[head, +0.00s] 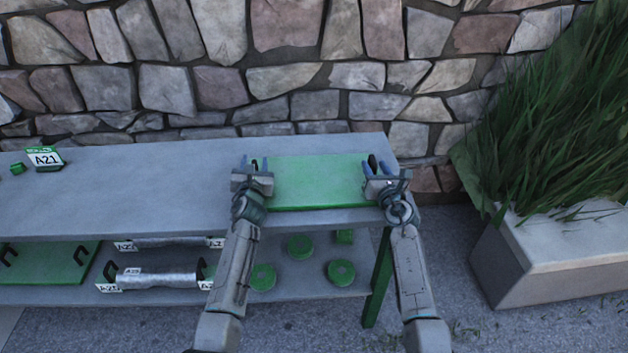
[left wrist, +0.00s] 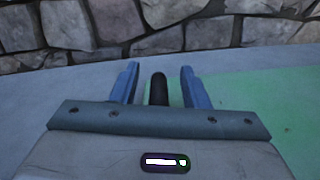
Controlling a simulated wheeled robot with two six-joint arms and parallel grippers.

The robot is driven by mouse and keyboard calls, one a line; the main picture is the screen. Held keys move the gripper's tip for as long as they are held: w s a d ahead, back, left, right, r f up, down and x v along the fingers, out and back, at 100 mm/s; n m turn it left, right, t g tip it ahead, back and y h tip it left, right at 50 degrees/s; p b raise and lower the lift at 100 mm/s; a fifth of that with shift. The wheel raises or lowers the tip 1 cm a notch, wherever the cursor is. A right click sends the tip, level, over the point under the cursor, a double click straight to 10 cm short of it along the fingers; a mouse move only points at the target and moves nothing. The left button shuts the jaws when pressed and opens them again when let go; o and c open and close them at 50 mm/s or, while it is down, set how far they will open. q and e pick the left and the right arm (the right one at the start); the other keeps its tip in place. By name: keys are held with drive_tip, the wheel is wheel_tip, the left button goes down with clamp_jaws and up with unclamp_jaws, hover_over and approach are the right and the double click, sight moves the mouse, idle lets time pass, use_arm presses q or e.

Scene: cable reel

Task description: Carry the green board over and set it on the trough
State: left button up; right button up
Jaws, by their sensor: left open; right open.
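The green board (head: 318,182) lies flat at the right end of the grey bench top, with a black handle at each side. My left gripper (head: 254,164) is open at its left handle. In the left wrist view that black handle (left wrist: 158,90) stands between the open fingers, with a gap on both sides. My right gripper (head: 379,167) is open at the right handle (head: 372,161), which shows between its fingers. A grey trough (head: 540,262) full of tall grass stands on the ground at the right, apart from the bench.
The bench top (head: 140,195) is clear left of the board, except a green A21 sign (head: 45,158) and small green block. The lower shelf holds another green board (head: 50,263), metal tubes (head: 158,281) and several green discs (head: 341,271). A stone wall (head: 300,75) stands behind.

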use_arm(q)
drive_tip(key=shift+w, duration=0.25)
use_arm(e)
drive_tip(key=shift+w, duration=0.2)
use_arm(q)
clamp_jaws()
use_arm(e)
clamp_jaws()
idle(0.8)
use_arm(q)
drive_tip(key=shift+r, duration=0.1)
use_arm(e)
drive_tip(key=shift+r, duration=0.15)
